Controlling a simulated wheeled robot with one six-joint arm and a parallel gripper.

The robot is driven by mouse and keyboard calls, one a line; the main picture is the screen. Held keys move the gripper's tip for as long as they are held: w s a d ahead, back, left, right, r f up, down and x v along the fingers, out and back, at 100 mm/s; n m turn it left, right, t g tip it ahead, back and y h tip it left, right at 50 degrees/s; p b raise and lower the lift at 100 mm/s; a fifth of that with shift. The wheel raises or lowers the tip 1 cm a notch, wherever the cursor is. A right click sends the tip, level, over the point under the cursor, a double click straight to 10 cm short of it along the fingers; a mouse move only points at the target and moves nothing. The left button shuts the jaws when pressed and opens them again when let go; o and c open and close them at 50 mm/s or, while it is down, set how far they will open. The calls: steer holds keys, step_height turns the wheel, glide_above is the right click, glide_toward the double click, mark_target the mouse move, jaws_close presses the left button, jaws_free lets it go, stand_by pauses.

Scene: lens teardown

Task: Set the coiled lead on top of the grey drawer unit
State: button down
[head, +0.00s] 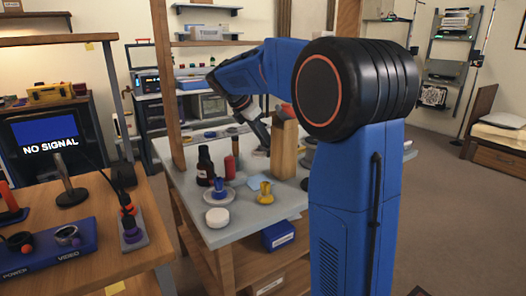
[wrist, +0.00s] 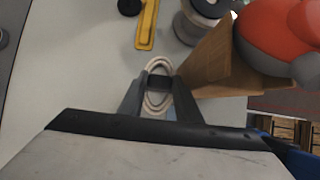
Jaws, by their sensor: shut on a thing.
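The coiled lead (wrist: 157,66) is a pale oval loop in the wrist view. My gripper (wrist: 160,84) is shut on it, with the loop showing beyond and between the dark fingers. In the head view my gripper (head: 262,146) is low over the grey-topped bench, just left of a tall wooden block; the lead cannot be made out there. A grey unit with drawer-like fronts (head: 211,104) stands behind the bench in the head view, well apart from my gripper. I cannot tell for sure that it is the grey drawer unit.
The wooden block (head: 284,150) stands close beside my gripper, with an orange-red and grey thing (wrist: 278,28) near its top. Dark bottles (head: 205,166), a red cylinder (head: 229,168) and spools (head: 265,192) crowd the bench (head: 243,236). A yellow tool (wrist: 147,25) lies beyond the lead.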

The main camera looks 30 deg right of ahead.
mark_target(262, 149)
steer(key=shift+f, duration=2.7)
steer(key=shift+f, duration=0.1)
steer(key=c, duration=1.6)
jaws_free()
steer(key=shift+v, duration=6.1)
